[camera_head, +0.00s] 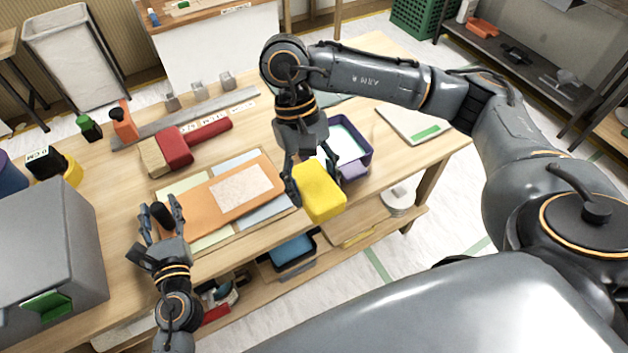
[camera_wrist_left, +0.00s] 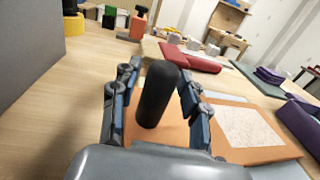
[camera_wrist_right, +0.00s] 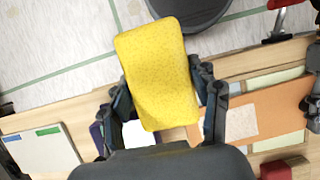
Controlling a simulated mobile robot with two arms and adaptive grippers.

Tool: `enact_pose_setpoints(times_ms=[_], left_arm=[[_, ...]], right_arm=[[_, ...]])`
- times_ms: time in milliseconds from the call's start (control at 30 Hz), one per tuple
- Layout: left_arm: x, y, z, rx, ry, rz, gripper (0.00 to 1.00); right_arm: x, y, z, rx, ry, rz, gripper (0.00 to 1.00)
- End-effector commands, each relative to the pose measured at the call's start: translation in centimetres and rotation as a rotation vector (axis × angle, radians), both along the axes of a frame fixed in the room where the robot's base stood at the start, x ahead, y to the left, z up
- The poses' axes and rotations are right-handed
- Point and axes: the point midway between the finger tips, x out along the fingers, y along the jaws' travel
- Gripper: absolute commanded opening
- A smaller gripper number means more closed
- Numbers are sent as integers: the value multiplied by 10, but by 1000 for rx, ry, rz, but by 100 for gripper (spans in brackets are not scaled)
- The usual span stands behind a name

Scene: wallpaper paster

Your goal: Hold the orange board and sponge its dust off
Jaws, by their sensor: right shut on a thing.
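The orange board (camera_head: 222,199) lies on the table on pale green and blue sheets, with a pale speckled dust patch (camera_head: 241,187) on its right part. A black upright handle (camera_head: 161,215) stands at its left end. My left gripper (camera_head: 160,221) is open, with its fingers on either side of the handle; the left wrist view shows the handle (camera_wrist_left: 157,94) between them with small gaps. My right gripper (camera_head: 306,187) is shut on the yellow sponge (camera_head: 320,191) and holds it in the air to the right of the board. The sponge (camera_wrist_right: 160,75) fills the middle of the right wrist view.
A purple tray (camera_head: 367,160) with pale contents stands right of the board. A red block tool (camera_head: 178,148) lies behind the board. A grey box (camera_head: 45,255) stands at the left. A white panel with a green strip (camera_head: 412,124) lies at the table's right end.

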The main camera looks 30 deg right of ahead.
Motion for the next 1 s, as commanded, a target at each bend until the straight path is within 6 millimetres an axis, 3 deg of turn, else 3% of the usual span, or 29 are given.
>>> enact_pose_setpoints(times_ms=[1000], left_arm=[[-18, 2, 0, 0, 0, 0, 56]], right_arm=[[0, 0, -1, 0, 0, 0, 36]])
